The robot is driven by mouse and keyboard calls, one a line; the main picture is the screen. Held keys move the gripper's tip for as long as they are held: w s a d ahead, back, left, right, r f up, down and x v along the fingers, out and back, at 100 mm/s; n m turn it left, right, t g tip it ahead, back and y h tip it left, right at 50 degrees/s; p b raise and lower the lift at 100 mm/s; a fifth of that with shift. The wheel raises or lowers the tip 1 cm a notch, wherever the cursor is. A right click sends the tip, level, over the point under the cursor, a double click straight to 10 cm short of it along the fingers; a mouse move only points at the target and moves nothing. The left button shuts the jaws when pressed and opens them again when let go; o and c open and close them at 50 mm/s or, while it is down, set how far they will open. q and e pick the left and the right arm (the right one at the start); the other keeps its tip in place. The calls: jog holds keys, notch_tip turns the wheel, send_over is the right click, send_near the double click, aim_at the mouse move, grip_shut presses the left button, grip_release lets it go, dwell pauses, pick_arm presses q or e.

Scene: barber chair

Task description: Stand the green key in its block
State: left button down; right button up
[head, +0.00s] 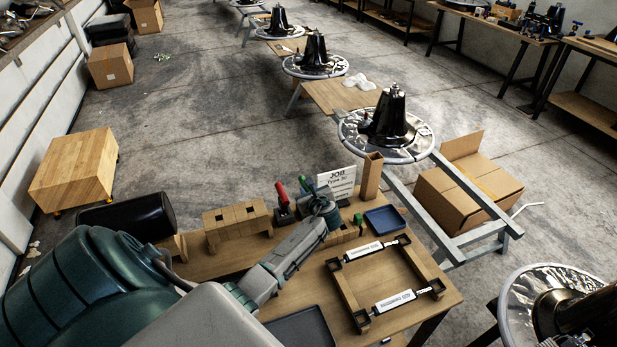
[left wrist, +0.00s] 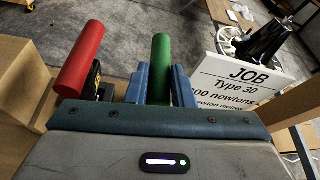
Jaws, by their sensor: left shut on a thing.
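My left gripper (head: 318,197) is shut on the green key (head: 308,184), above the work table. In the left wrist view the green key's handle (left wrist: 161,68) stands up between the two blue fingers (left wrist: 160,88). Its lower end is hidden by the gripper, so I cannot tell whether it touches a block. To the left the red key (head: 281,193) stands, leaning slightly, in a small dark block (head: 284,214); the red handle (left wrist: 80,60) also shows in the left wrist view. A green key block cannot be made out clearly. My right gripper is not in view.
A white job card (head: 338,181) and a tall wooden post (head: 372,175) stand behind the gripper. A slotted wooden block (head: 237,222) is at left, a blue tray (head: 384,220) at right. A frame with two white bars (head: 376,250) fills the table's right side.

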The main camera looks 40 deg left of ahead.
pick_arm(q)
jog(key=c, duration=1.2)
grip_release()
jog(key=shift+o, duration=0.2)
jog(key=b+v, duration=0.1)
jog(key=v, duration=1)
jog(key=shift+b, duration=0.3)
